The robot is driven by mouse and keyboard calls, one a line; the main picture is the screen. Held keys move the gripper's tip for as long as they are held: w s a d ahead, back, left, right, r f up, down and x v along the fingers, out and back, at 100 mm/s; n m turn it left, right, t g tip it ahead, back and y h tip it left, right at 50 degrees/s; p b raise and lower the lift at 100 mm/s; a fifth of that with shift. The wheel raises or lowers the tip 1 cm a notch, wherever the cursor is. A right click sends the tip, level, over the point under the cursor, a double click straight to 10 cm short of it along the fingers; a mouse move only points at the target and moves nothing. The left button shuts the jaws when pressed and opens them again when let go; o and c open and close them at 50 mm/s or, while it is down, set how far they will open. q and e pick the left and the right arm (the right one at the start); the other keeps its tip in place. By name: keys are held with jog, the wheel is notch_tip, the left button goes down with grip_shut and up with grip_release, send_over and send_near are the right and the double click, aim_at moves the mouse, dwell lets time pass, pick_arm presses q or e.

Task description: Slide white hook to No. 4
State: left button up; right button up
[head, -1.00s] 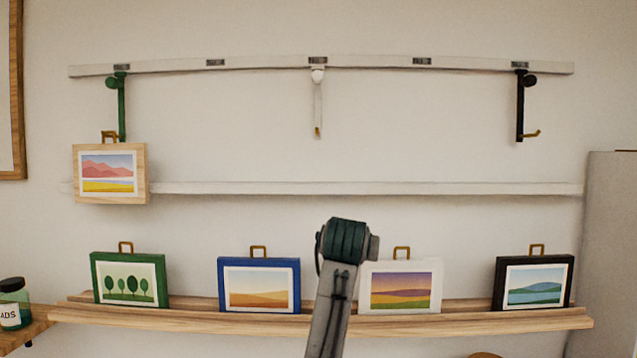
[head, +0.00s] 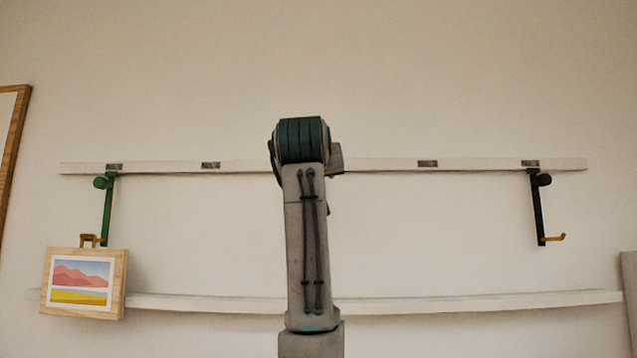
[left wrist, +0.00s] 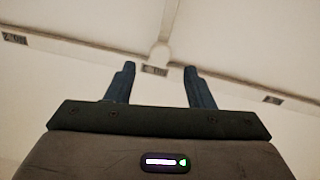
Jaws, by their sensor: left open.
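The white hook hides behind my left arm in the head view. In the left wrist view its round knob (left wrist: 160,53) shows just beyond the fingertips, in line with the gap between them, and its stem runs up the picture. My left gripper (left wrist: 158,69) is open with nothing between its fingers; in the head view my arm hides it. The rail (head: 380,165) carries small dark number labels, too small to read; the second from the right (head: 428,163) has no hook under it. My right gripper is not in view.
A green hook (head: 107,210) at the rail's left end has a wood-framed picture (head: 116,290) below it. A black hook (head: 538,215) hangs at the right end. The rail between centre and black hook is clear. A lower white rail (head: 450,303) runs beneath.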

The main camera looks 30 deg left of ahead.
pick_arm(q)
jog(key=p+x, duration=0.5)
jog(key=x, duration=0.3)
jog(key=shift+w+a, duration=0.2)
jog(key=shift+a, duration=0.1)
jog(key=shift+w, duration=0.2)
jog(key=shift+s+d, duration=0.15)
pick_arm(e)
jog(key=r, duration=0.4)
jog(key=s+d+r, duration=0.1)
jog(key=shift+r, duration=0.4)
pick_arm(q)
grip_shut()
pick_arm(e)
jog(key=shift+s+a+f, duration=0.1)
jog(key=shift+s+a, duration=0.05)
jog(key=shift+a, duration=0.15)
